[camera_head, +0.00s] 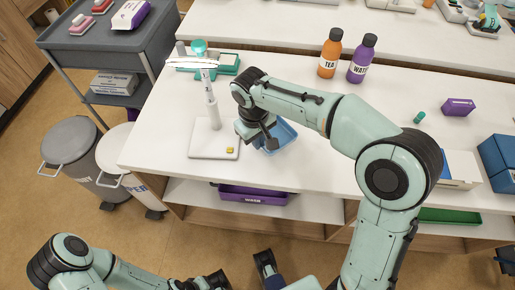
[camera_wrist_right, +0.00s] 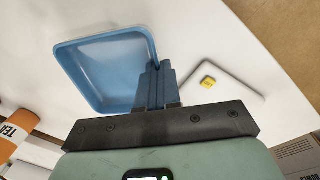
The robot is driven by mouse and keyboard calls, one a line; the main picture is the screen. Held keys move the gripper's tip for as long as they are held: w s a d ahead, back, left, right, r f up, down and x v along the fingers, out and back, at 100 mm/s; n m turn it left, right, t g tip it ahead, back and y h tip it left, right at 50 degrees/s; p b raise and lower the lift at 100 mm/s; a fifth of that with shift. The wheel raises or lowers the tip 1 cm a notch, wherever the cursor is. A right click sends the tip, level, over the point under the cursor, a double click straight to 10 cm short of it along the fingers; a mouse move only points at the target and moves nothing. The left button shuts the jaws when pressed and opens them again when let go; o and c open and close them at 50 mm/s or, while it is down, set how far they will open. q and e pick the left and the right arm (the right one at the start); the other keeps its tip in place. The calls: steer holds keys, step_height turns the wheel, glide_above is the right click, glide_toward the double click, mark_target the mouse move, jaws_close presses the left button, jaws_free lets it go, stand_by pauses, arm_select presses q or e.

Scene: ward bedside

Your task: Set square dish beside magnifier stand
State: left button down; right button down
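The blue square dish (camera_head: 284,134) is at the front part of the white counter, partly hidden by my right gripper (camera_head: 262,143). In the right wrist view the fingers (camera_wrist_right: 158,88) are together on the side wall of the dish (camera_wrist_right: 100,68). I cannot tell whether the dish touches the counter. The magnifier stand (camera_head: 207,150) has a flat white base and an upright pole, just left of the dish and apart from it. Its base corner with a yellow patch (camera_wrist_right: 208,82) shows in the right wrist view. My left gripper (camera_head: 212,281) is low at the bottom edge, its fingers unclear.
An orange tea bottle (camera_head: 330,54) and a purple bottle (camera_head: 362,59) stand behind the dish. A purple bin (camera_head: 252,195) is under the counter edge. The counter right of my right arm holds a purple box (camera_head: 458,107).

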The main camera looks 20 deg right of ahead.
mark_target(258, 154)
steer(key=shift+f+b, duration=0.4)
steer(key=shift+f, duration=1.75)
steer(key=c, duration=1.3)
jaws_free()
steer(key=shift+f, duration=0.15)
steer(key=shift+c, duration=0.2)
step_height(258, 154, up, 12)
steer(key=a+p, duration=0.1)
steer(key=p, duration=0.1)
steer(key=shift+s+r, duration=0.15)
steer(key=shift+r, duration=0.05)
